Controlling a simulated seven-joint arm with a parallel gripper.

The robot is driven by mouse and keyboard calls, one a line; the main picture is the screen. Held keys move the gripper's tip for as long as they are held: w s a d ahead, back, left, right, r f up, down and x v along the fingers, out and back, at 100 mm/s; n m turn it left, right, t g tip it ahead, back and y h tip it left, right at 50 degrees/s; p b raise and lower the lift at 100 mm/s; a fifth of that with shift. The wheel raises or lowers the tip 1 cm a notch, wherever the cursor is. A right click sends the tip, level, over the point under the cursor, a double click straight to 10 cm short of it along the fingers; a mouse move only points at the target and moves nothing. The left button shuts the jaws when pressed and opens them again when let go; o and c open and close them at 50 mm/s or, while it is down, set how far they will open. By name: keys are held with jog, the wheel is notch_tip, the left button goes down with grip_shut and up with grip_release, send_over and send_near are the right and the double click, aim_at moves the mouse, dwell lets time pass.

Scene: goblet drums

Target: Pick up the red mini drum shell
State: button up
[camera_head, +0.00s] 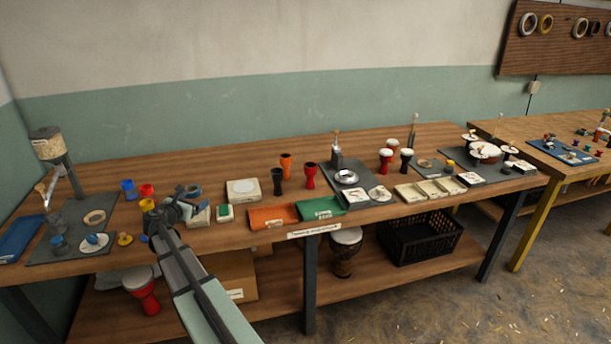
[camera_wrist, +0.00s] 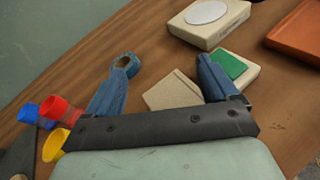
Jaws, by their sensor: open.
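The red mini drum shell (camera_head: 309,175) stands upright on the wooden workbench in the head view, to the right of an orange shell (camera_head: 286,166) and a black shell (camera_head: 277,181). It has a goblet shape. I do not see it in the wrist view. My gripper (camera_head: 176,207) is over the left part of the bench, well to the left of the red shell. In the wrist view my gripper (camera_wrist: 164,64) has its two blue fingers wide apart with nothing held between them.
Near my gripper are a beige box with a white disc (camera_wrist: 207,12), a green-topped block (camera_wrist: 228,66), and small red (camera_wrist: 55,107) and yellow (camera_wrist: 55,145) cups. An orange tray (camera_head: 273,216) and a green tray (camera_head: 320,208) lie in front of the shells. Red headed drums stand farther right.

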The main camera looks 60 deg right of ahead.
jog(key=s+d+m+g+h, duration=0.1)
jog(key=s+d+g+h, duration=0.15)
jog(key=s+d, duration=1.1)
jog(key=m+g+h, duration=0.1)
jog(key=g, duration=0.3)
send_near(306, 170)
jog(key=shift+s+a+r, duration=0.1)
jog(key=shift+s+a, duration=0.05)
jog(key=shift+a, duration=0.6)
jog(key=shift+d, duration=0.5)
jog(key=d, duration=0.4)
jog(key=s+d, duration=0.1)
jog(key=d, duration=0.8)
jog(key=shift+s, duration=0.2)
jog(key=shift+a, duration=0.1)
jog(key=shift+c, duration=0.3)
jog(key=c, duration=1)
